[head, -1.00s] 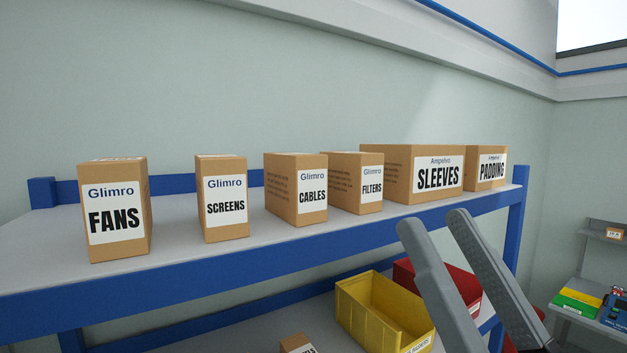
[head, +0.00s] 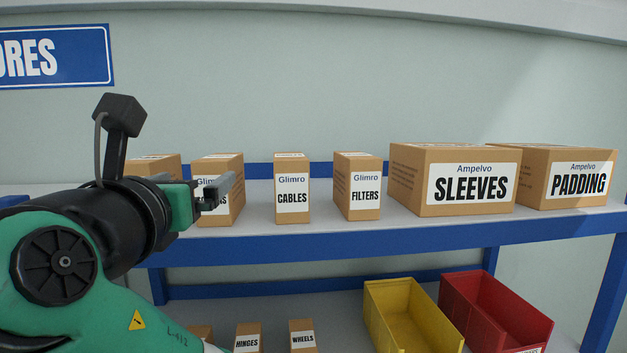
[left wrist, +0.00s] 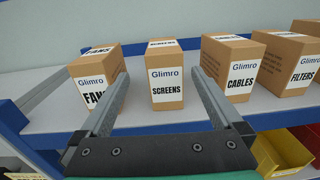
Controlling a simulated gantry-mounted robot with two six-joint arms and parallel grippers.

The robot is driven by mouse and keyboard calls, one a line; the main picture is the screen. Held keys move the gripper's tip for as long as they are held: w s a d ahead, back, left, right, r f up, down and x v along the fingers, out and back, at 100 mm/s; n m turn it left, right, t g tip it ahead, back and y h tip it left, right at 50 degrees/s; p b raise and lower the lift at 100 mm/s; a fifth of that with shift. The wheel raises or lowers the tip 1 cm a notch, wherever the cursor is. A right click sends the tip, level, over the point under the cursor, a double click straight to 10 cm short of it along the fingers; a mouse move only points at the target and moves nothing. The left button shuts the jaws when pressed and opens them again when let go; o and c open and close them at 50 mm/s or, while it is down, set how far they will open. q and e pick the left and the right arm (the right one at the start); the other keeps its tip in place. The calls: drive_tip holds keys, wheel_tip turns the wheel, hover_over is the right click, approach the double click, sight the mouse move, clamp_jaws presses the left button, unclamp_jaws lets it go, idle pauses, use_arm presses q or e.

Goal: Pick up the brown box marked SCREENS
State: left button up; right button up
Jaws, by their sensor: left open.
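The brown box marked SCREENS (head: 225,165) stands upright on the upper shelf in the head view. My left gripper partly covers its label there. In the left wrist view the SCREENS box (left wrist: 165,90) faces me with its whole label readable, centred beyond my two fingers. My left gripper (left wrist: 158,80) is open, with one finger toward each side of the box. The fingers look apart from it, and nothing is held. In the head view my left gripper (head: 230,187) reaches in from the left at the box's height. My right gripper is not in view.
The FANS box (left wrist: 97,75) stands left of SCREENS and the CABLES box (left wrist: 232,65) right, with gaps between. FILTERS (head: 358,170), SLEEVES (head: 455,150) and PADDING (head: 575,160) stand farther right. The blue shelf edge (head: 400,240) runs in front. Bins and small boxes are below.

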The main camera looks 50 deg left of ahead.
sight(205, 174)
use_arm(q)
drive_tip(key=p+x, duration=0.1)
drive_tip(key=x, duration=0.3)
drive_tip(key=shift+w+a, duration=0.25)
drive_tip(key=p+x, duration=0.1)
drive_tip(key=x, duration=0.1)
drive_tip(key=p+x, duration=0.2)
drive_tip(key=shift+w+a+f, duration=0.15)
drive_tip(key=shift+w+f, duration=0.1)
drive_tip(key=shift+w, duration=0.25)
drive_tip(key=shift+w+a+f, duration=0.1)
drive_tip(key=shift+w+a, duration=0.05)
clamp_jaws()
